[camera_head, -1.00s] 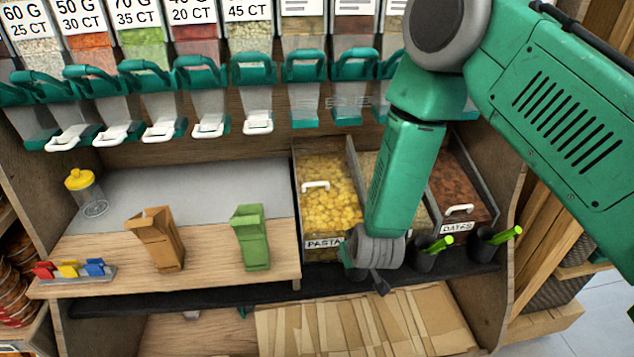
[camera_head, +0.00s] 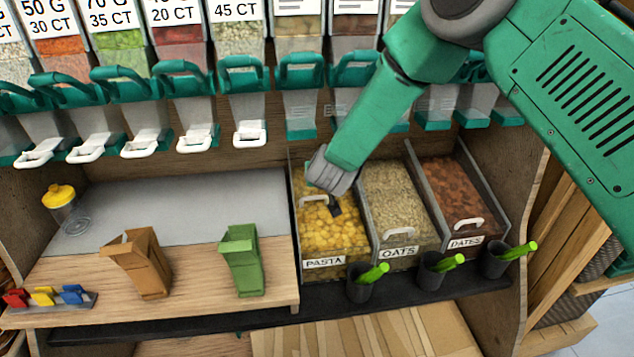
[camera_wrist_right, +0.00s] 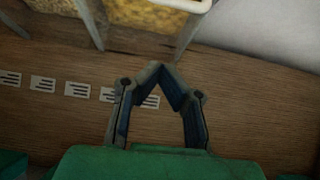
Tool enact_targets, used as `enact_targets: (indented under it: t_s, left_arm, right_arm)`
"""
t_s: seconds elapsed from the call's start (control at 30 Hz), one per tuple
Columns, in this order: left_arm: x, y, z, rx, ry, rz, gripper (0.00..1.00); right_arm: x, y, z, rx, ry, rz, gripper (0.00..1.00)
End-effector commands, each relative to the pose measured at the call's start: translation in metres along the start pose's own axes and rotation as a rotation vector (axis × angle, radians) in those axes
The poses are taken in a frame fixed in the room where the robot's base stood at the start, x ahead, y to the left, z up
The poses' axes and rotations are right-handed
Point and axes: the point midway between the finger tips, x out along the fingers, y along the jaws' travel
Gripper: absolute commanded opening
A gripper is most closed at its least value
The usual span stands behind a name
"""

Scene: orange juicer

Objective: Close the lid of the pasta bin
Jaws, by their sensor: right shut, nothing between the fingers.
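The pasta bin (camera_head: 323,262) is the left one of three bins on the right of the counter, filled with yellow pasta. Its white lid handle (camera_head: 313,199) sits well back from the front label, unlike the handles of the other two bins. The clear lid itself is hard to make out. My right gripper (camera_head: 335,207) is over the rear half of the pasta bin, just right of that handle, and hides part of the bin. In the right wrist view my gripper's fingertips (camera_wrist_right: 164,70) meet, with nothing between them. A white handle (camera_wrist_right: 188,4) shows at the top edge there. My left gripper is not in view.
The oats bin (camera_head: 399,252) and dates bin (camera_head: 466,242) stand to the right, handles near their fronts. Black cups with green-handled scoops (camera_head: 362,285) stand in front. Dispensers (camera_head: 300,105) hang above. A green bag (camera_head: 243,262) and brown bag (camera_head: 142,265) stand left.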

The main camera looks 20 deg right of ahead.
Motion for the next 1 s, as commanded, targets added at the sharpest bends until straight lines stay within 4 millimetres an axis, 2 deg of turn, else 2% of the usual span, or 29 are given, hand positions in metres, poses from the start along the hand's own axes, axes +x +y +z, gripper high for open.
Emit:
enact_targets:
  t_s: [0.2,0.43,0.73,1.0]
  left_arm:
    - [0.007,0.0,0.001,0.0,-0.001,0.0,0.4]
    - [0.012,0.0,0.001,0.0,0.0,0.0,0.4]
    - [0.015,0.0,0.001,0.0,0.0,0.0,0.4]
    - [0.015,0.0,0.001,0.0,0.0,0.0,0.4]
  right_arm:
    - [0.046,0.0,0.003,0.001,-0.002,0.002,0.0]
    - [0.082,0.0,0.002,0.0,0.0,0.001,0.0]
    - [0.07,0.001,0.034,-0.001,-0.004,0.001,0.0]
    - [0.067,0.0,0.039,-0.002,-0.002,0.0,0.0]
